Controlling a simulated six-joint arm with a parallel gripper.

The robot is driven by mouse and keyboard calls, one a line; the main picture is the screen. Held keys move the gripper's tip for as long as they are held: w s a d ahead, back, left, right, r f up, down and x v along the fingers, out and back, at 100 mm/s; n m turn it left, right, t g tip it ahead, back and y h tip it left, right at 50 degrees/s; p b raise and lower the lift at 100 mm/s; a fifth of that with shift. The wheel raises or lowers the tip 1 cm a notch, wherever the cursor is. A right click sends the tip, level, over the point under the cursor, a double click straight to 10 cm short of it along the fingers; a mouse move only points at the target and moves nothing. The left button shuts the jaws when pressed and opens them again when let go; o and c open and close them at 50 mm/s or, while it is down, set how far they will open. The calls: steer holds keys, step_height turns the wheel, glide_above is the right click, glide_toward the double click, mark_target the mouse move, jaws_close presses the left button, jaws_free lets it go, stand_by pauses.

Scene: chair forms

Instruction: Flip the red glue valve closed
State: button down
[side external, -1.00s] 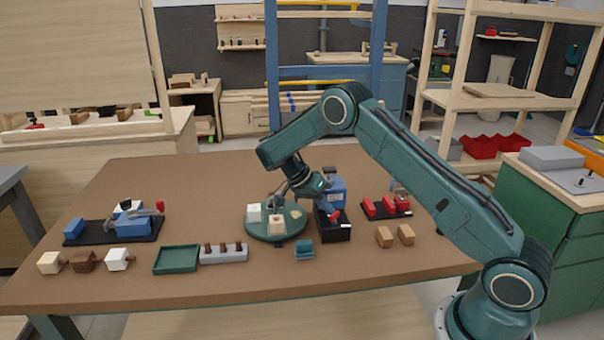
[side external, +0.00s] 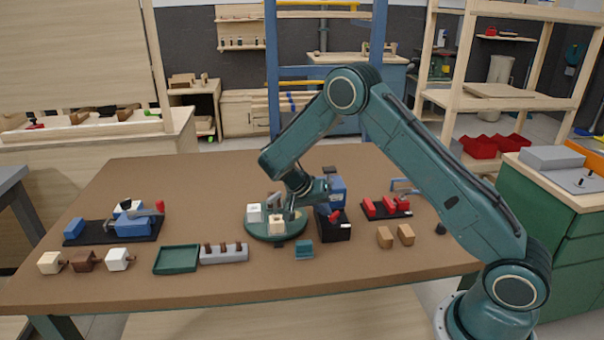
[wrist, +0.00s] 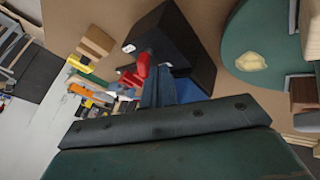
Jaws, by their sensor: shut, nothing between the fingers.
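The red valve lever (side external: 335,215) sits on the front of the glue dispenser, which has a blue body (side external: 337,190) and a black base (side external: 336,232). In the wrist view the red lever (wrist: 142,68) stands out beside the black base (wrist: 190,38), slanting across the picture. In the side view my wrist is just left of the blue body, and the fingertips are hard to make out. The valve's exact setting is too small to read.
The green turntable (side external: 262,232) with blocks and clamps stands directly left of the dispenser. Red forms (side external: 388,208) and two wooden blocks (side external: 395,237) are to the right. A small teal block (side external: 304,249) lies in front.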

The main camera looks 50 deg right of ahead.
steer(key=shift+s+a+n+t+h, duration=0.15)
steer(key=shift+s+a+n+t, duration=0.1)
steer(key=shift+n+t, duration=0.55)
steer(key=shift+s+a+n+t+h, duration=0.15)
steer(key=shift+n+t, duration=0.25)
steer(key=shift+n, duration=0.7)
steer(key=shift+w+a, duration=0.9)
steer(key=shift+w, duration=0.1)
steer(key=shift+w+a+r, duration=0.2)
steer(key=shift+w+a, duration=0.4)
steer(key=shift+a, duration=0.2)
steer(key=s+a+r+n+y, duration=0.1)
steer(key=s+a+r, duration=0.1)
steer(key=r, duration=0.6)
steer(key=s+a+r+n+t+y, duration=0.1)
steer(key=s+a+r, duration=0.1)
steer(key=r, duration=0.6)
steer(key=shift+a+t, duration=0.3)
steer(key=shift+a, duration=0.55)
steer(key=shift+s+r, duration=0.1)
steer(key=shift+r, duration=0.05)
